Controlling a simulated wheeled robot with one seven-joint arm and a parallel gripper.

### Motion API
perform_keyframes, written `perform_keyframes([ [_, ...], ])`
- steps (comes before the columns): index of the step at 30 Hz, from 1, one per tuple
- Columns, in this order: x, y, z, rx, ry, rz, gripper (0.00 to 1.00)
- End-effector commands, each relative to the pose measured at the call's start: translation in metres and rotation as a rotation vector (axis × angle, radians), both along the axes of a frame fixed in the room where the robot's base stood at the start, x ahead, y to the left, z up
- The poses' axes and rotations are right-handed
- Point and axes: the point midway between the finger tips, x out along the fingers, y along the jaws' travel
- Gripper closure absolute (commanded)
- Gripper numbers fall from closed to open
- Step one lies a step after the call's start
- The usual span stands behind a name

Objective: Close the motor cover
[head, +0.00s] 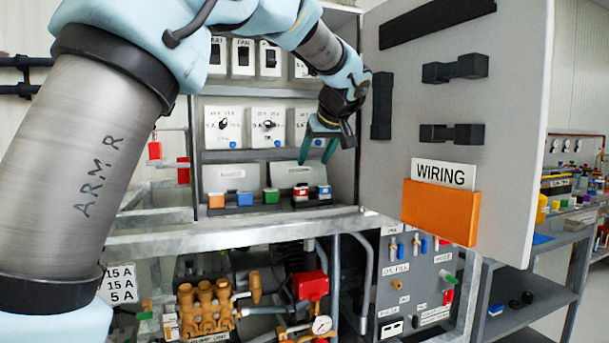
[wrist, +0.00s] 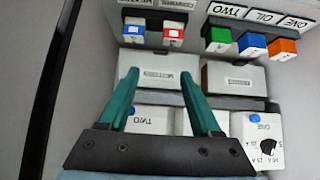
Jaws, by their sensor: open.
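My gripper (head: 318,158) is open and empty, with teal fingers pointing down inside the upper cabinet. The wrist view is upside down and shows both fingers (wrist: 160,75) spread. Two grey-white plates stand behind the colored blocks, a left plate (head: 229,178) and a right plate (head: 285,176). In the wrist view the right plate (wrist: 163,80) lies around and beyond the fingertips, and the left plate (wrist: 235,78) is beside it. Their labels are too small to read, so I cannot tell which, if either, is the motor cover. Contact with the fingers is unclear.
The cabinet door (head: 455,90) stands open at right, with black brackets and an orange WIRING holder (head: 440,211). Several colored blocks, including a green one (head: 271,195), line the cabinet's bottom. White switch boxes (head: 223,125) sit above. Brass pump parts (head: 205,308) are below.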

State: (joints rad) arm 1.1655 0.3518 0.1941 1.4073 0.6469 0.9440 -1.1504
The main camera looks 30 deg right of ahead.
Motion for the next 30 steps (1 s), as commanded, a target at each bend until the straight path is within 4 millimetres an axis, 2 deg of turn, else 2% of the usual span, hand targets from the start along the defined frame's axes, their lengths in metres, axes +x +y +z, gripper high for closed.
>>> perform_keyframes([
  [9, 0.042, -0.004, -0.040, 0.004, 0.002, 0.002, 0.35],
  [15, 0.060, -0.006, -0.059, 0.003, 0.000, -0.001, 0.35],
  [27, 0.066, -0.007, -0.066, 0.001, -0.001, -0.002, 0.35],
  [30, 0.066, -0.007, -0.066, 0.001, -0.001, -0.002, 0.44],
])
